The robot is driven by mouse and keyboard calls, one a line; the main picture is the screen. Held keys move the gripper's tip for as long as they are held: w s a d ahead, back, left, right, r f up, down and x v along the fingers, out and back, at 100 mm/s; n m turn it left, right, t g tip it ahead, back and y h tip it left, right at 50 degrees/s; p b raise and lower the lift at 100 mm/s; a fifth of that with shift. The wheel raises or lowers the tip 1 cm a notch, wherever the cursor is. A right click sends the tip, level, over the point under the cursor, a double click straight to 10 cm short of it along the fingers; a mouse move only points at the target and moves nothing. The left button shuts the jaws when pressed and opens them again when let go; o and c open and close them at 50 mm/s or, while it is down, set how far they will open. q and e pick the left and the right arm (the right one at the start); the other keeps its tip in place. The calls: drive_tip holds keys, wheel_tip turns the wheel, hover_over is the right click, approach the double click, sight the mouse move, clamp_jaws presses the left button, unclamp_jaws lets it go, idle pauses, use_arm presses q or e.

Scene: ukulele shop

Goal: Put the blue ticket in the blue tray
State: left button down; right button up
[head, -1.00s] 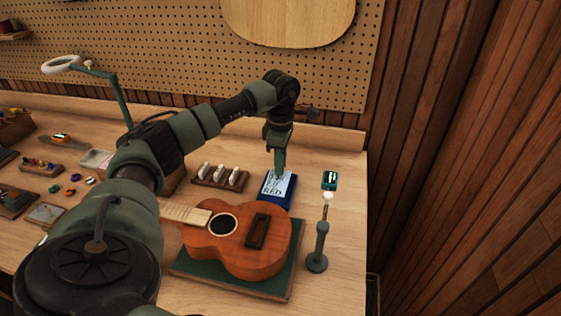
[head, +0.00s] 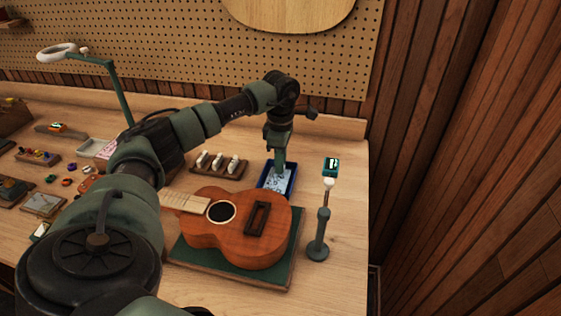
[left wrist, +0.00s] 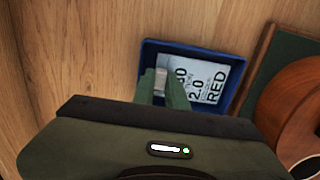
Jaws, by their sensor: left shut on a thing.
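The blue ticket (head: 271,182) is a pale, bluish-white card with dark print that includes "RED"; it also shows in the left wrist view (left wrist: 211,82). It lies within the rim of the blue tray (head: 291,178), which also shows in the left wrist view (left wrist: 192,48). My left gripper (head: 279,172) points down into the tray and is shut on the ticket's edge. Its fingers also show in the left wrist view (left wrist: 164,86) and hide part of the ticket. I cannot tell whether the ticket touches the tray floor. My right gripper is not in view.
A ukulele (head: 240,228) on a green mat stands just in front of the tray. A post with a small teal device (head: 331,167) is to the right. A wooden block with white pegs (head: 219,168) is to the left. A pegboard (head: 180,50) rises behind the bench.

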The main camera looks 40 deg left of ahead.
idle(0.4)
use_arm(q)
drive_tip(key=c, duration=1.3)
unclamp_jaws()
drive_tip(key=shift+c, duration=0.2)
drive_tip(key=shift+r, duration=0.1)
drive_tip(key=shift+o, duration=0.4)
drive_tip(key=shift+r, duration=0.15)
drive_tip(key=shift+w+a+r+p, duration=0.15)
drive_tip(key=shift+r+p, duration=0.85)
drive_tip(key=shift+r, duration=0.15)
drive_tip(key=shift+r+p, duration=1.8)
drive_tip(key=shift+r, duration=0.4)
